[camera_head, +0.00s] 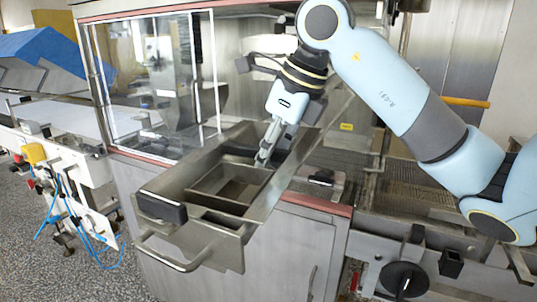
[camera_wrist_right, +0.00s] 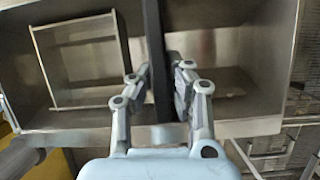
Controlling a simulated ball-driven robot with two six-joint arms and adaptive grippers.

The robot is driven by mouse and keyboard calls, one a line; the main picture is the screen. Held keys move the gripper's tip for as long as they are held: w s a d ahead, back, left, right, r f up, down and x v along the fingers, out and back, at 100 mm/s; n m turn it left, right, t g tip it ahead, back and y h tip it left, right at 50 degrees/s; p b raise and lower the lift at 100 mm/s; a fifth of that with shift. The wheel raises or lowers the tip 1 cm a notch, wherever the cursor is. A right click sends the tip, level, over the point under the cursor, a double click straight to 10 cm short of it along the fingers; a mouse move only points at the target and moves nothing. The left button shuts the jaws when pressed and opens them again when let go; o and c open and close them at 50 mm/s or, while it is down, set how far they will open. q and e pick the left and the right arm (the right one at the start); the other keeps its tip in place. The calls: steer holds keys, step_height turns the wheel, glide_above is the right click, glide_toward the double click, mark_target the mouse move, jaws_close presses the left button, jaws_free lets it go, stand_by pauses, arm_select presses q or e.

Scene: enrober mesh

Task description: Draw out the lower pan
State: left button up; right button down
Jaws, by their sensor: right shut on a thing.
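A long steel pan (camera_head: 175,182) juts out at an angle from the front of the machine. It has a looped handle (camera_head: 172,254) and a dark block at its near end. A square-framed well (camera_head: 232,184) lies inside it; the well also shows in the wrist view (camera_wrist_right: 85,62). My right gripper (camera_head: 264,156) reaches down into the pan from above. In the wrist view its fingers (camera_wrist_right: 163,82) are shut on a dark upright bar (camera_wrist_right: 153,35) that crosses the pan. The bar's grip point is partly hidden by the fingers. My left gripper is not in view.
The glass-fronted machine (camera_head: 150,75) stands behind the pan. A wire mesh belt (camera_head: 420,185) and a dark knob (camera_head: 403,279) are at right. A conveyor with blue hoses (camera_head: 70,205) is at left. The floor at front left is open.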

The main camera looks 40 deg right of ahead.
steer(key=shift+r+p, duration=3.25)
steer(key=shift+r, duration=2.05)
